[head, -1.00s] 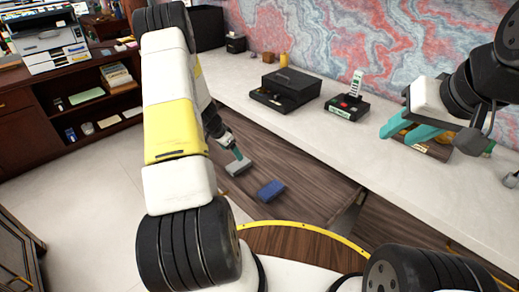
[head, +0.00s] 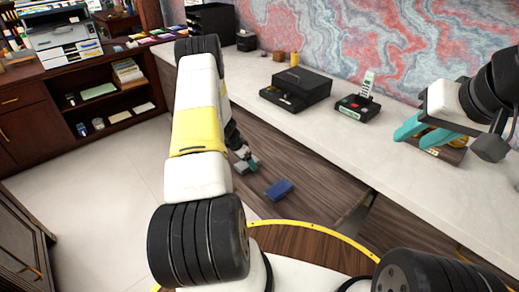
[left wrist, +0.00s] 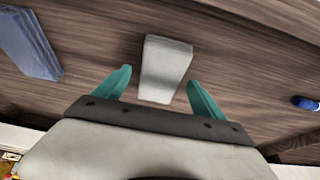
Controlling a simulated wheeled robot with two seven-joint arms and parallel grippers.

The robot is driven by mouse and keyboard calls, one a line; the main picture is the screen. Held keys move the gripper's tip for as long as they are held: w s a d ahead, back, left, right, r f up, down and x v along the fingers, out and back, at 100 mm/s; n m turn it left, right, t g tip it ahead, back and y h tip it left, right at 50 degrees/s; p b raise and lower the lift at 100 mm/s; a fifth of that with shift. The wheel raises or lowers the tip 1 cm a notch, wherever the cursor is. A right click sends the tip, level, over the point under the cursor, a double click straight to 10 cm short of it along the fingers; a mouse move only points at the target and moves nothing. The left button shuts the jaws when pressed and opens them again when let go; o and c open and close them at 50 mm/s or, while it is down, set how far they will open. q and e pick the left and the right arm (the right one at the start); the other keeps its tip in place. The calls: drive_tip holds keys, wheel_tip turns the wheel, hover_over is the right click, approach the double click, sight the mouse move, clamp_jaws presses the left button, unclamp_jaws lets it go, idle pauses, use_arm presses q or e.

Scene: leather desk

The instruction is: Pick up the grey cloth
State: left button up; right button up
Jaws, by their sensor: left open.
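The grey cloth (head: 241,168) is a small folded block on a dark wood-grain surface below the white counter. In the left wrist view the cloth (left wrist: 166,62) lies between and just beyond the two teal fingers. My left gripper (left wrist: 160,80) is open, with a finger on either side of the cloth's near end. In the head view my left gripper (head: 247,160) is right at the cloth and partly covers it. I cannot tell whether the fingers touch it. My right gripper (head: 424,131) is open above the counter at the right.
A folded blue cloth (head: 280,189) lies right of the grey one; it also shows in the left wrist view (left wrist: 28,42). A dark blue object (left wrist: 305,103) is at that view's right edge. The counter (head: 330,125) holds a black box (head: 297,88) and a phone (head: 360,100).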

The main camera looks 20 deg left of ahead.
sight(246, 163)
use_arm(q)
drive_tip(key=c, duration=1.5)
drive_tip(key=shift+o, duration=0.2)
drive_tip(key=shift+r, duration=0.1)
wheel_tip(246, 163, up, 10)
